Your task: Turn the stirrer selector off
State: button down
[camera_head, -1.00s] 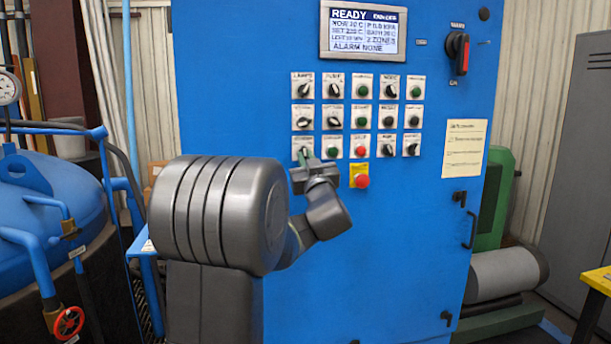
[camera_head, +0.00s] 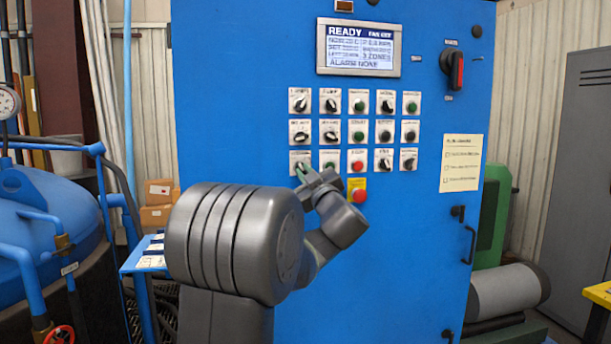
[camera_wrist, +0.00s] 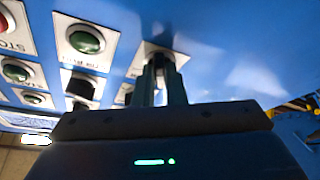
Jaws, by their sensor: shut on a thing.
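A blue cabinet front (camera_head: 250,90) carries rows of selectors and buttons on white plates. My gripper (camera_head: 304,174) is at the lower-left selector plate (camera_head: 299,156), partly covering it. In the wrist view my two fingers (camera_wrist: 160,68) are shut on this selector's dark knob (camera_wrist: 160,57), seen between the fingertips in front of its white plate. The plate's label is too blurred or hidden to read, and the knob's pointing direction is hidden by the fingers.
A green button (camera_head: 328,158) sits just right of the held selector, with a red button (camera_head: 357,160) beyond it. A red stop button on yellow (camera_head: 359,191) is below. A screen (camera_head: 359,47) reads READY. A blue vessel (camera_head: 50,225) stands at the left.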

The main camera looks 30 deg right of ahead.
jog(key=c, duration=1.5)
grip_release()
jog(key=shift+s, duration=0.1)
jog(key=b+v, duration=0.1)
jog(key=v, duration=1.2)
jog(key=shift+s+f, duration=0.15)
jog(key=shift+s, duration=0.15)
jog(key=shift+w, duration=0.15)
jog(key=p+x, duration=0.1)
jog(key=x, duration=1.2)
jog(key=shift+w+r, duration=0.2)
jog(key=shift+w, duration=0.1)
